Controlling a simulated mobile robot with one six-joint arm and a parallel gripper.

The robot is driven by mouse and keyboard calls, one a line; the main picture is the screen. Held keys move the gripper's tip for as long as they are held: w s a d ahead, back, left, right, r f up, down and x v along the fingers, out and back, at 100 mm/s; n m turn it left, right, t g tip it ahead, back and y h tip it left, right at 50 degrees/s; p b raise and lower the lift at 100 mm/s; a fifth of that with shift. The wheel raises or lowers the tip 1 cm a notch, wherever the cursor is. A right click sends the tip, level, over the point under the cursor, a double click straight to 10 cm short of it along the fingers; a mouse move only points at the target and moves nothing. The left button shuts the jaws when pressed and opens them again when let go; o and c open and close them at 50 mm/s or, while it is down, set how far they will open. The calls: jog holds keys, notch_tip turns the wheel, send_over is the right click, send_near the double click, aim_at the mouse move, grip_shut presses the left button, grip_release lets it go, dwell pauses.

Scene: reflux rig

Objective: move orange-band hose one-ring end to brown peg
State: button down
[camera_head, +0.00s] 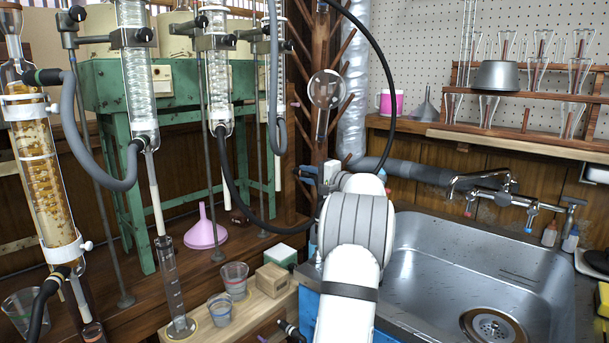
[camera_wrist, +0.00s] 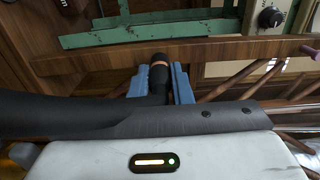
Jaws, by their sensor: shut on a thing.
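My gripper (camera_wrist: 162,84) shows blue fingers in the wrist view, shut on the black end of a hose (camera_wrist: 158,80). An orange band (camera_wrist: 160,63) rings this end, which points away from me above the counter. In the head view the gripper (camera_head: 309,172) is at the foot of the wooden peg rack (camera_head: 322,150), partly hidden by my arm. A black hose (camera_head: 240,205) runs from the middle condenser to behind my wrist, and another black hose (camera_head: 388,75) arcs down from above. I cannot tell which peg is the brown one, nor make out rings on the hose end.
Glass condensers (camera_head: 138,75) on metal stands and a green frame (camera_head: 115,160) are left of my arm. A pink funnel (camera_head: 206,232), beakers (camera_head: 234,278) and a graduated cylinder (camera_head: 173,290) stand on the left counter. A sink (camera_head: 450,270) is at right.

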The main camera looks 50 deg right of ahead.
jog(key=c, duration=1.2)
grip_release()
jog(key=s+p, duration=0.1)
jog(key=s, duration=0.6)
jog(key=shift+s+d, duration=0.15)
jog(key=shift+s, duration=0.25)
